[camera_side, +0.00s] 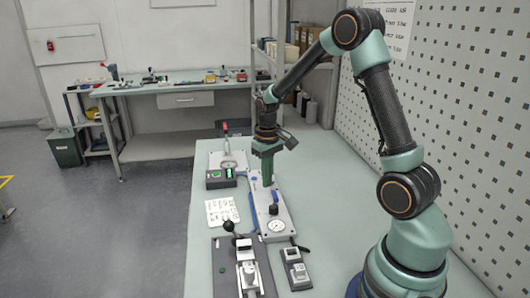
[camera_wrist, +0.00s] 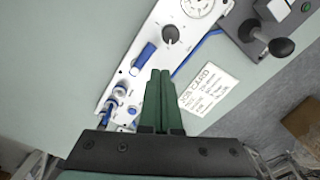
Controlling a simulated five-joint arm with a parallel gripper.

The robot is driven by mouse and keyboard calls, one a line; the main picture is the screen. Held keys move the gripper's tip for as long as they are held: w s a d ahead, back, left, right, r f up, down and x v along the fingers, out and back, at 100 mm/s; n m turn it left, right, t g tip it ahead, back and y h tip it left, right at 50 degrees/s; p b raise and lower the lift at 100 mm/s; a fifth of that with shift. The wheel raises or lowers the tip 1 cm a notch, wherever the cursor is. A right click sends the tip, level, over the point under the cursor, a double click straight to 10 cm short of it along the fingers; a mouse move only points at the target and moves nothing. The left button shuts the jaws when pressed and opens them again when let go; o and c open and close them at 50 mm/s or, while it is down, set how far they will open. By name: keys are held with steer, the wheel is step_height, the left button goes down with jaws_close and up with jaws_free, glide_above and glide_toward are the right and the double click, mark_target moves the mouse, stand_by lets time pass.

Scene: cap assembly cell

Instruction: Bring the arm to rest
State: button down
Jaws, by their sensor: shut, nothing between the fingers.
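My gripper (camera_side: 267,176) points down over the pale green bench, above the far part of a white fixture plate (camera_side: 278,237). In the wrist view my gripper (camera_wrist: 160,75) shows its two green fingers pressed together, with nothing between them. The white plate (camera_wrist: 135,75) lies beneath and beyond the fingers, with a black knob (camera_wrist: 170,34), a dial (camera_wrist: 197,6) and a blue cylinder (camera_wrist: 145,53). The fingers hide part of the plate. I cannot tell the exact gap between fingertips and plate.
A job card (camera_side: 222,211) lies left of the plate. A lever fixture (camera_side: 228,270) and a small grey device (camera_side: 295,268) stand at the near end. A dark box with a green display (camera_side: 221,178) sits farther back. A perforated wall (camera_side: 460,120) bounds the right; bench at right is clear.

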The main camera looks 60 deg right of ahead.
steer(key=shift+r, duration=0.65)
steer(key=s+a+r+n+t, duration=0.1)
steer(key=s+a+r+t, duration=0.1)
steer(key=s+a+r, duration=0.3)
steer(key=s+a+r+n+t, duration=0.2)
steer(key=s+a+r, duration=0.3)
steer(key=a+r, duration=0.4)
steer(key=shift+s+a+r+t, duration=0.35)
steer(key=shift+r+t, duration=0.2)
steer(key=shift+t, duration=0.25)
